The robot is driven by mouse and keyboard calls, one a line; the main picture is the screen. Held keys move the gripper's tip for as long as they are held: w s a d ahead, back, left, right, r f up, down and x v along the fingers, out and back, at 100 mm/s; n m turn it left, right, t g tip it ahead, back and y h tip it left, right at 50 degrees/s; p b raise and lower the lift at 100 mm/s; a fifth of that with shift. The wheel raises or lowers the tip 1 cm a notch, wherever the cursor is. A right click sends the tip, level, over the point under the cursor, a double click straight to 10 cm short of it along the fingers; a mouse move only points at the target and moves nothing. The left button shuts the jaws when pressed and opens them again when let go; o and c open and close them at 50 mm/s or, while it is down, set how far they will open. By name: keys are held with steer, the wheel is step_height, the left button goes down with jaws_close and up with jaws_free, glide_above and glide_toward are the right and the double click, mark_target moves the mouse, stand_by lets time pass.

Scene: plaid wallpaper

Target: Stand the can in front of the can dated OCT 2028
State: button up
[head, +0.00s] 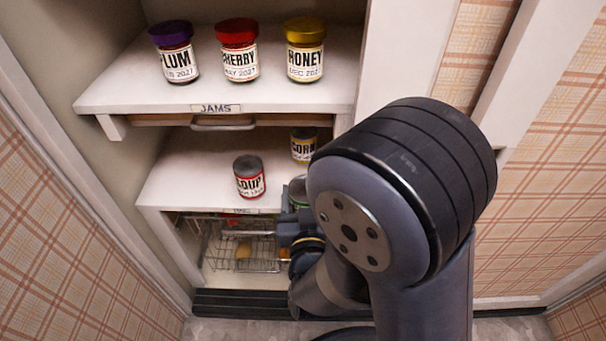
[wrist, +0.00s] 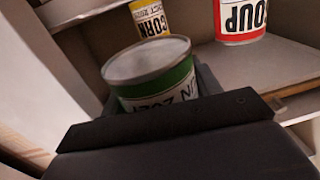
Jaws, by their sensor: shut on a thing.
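My gripper (head: 290,226) is shut on a can with a green and white label (wrist: 158,85); in the head view this can (head: 298,190) is mostly hidden by my arm. It is at the right front of the middle shelf; I cannot tell whether it touches the shelf. The fingers of my gripper (wrist: 158,98) flank it in the wrist view. A yellow-banded CORN can (head: 304,146) stands farther back; its small date looks like OCT in the wrist view (wrist: 152,18), the year unclear. A red SOUP can (head: 250,178) stands to the left, nearer the front edge.
The middle shelf (head: 185,180) is bare left of the SOUP can. The upper shelf, labelled JAMS, holds a PLUM jar (head: 175,52), a CHERRY jar (head: 238,50) and a HONEY jar (head: 304,50). A drawer (head: 222,121) hangs under it. A wire basket (head: 243,248) is below.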

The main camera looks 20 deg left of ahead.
steer(key=b+x, duration=0.1)
steer(key=x, duration=0.8)
steer(key=shift+w+a, duration=0.1)
steer(key=shift+w, duration=0.2)
steer(key=shift+f+b, duration=1.05)
steer(key=shift+f, duration=0.75)
steer(key=shift+f, duration=0.15)
steer(key=o, duration=1.2)
steer(key=shift+r, duration=0.3)
steer(key=p+v, duration=0.1)
steer(key=v, duration=1.1)
steer(key=shift+f, duration=0.1)
